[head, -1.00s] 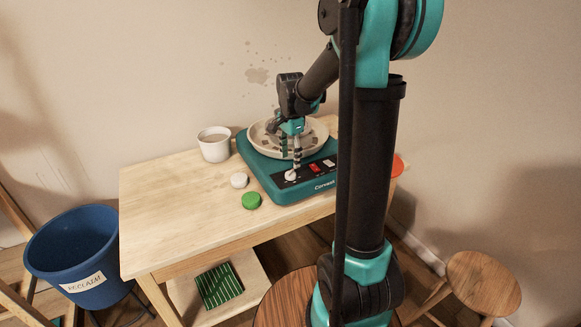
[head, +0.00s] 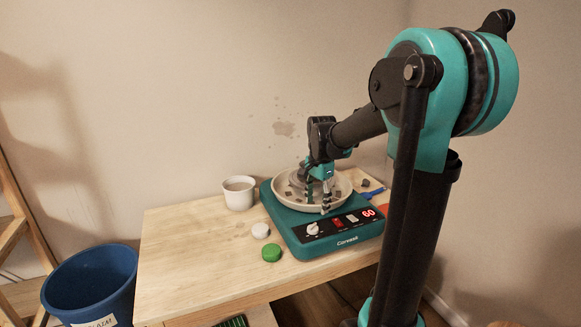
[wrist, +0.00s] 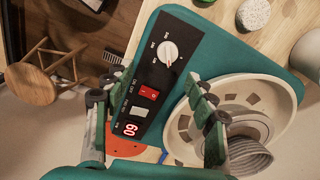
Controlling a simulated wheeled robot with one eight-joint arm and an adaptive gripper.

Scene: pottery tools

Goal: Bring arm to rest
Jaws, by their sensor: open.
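My gripper (head: 318,202) is open and empty above the teal pottery wheel (head: 297,232), near the front rim of its cream splash pan (head: 345,190). In the wrist view my gripper (wrist: 148,95) has its two fingers spread apart, with the wheel's control panel (wrist: 140,103) beyond the gap and the pan (wrist: 282,92) behind the right finger. The panel carries a white knob (head: 312,229), a red switch (head: 337,223) and a lit red display (head: 369,213) reading 60. The fingers partly hide the pan's inside, where small grey bits and a ribbed grey piece (wrist: 250,160) show.
A white cup (head: 239,195) stands left of the wheel on the wooden table (head: 190,245). A white round piece (head: 261,231) and a green one (head: 271,253) lie in front of it. A blue bucket (head: 90,285) is at lower left. The table's left part is clear.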

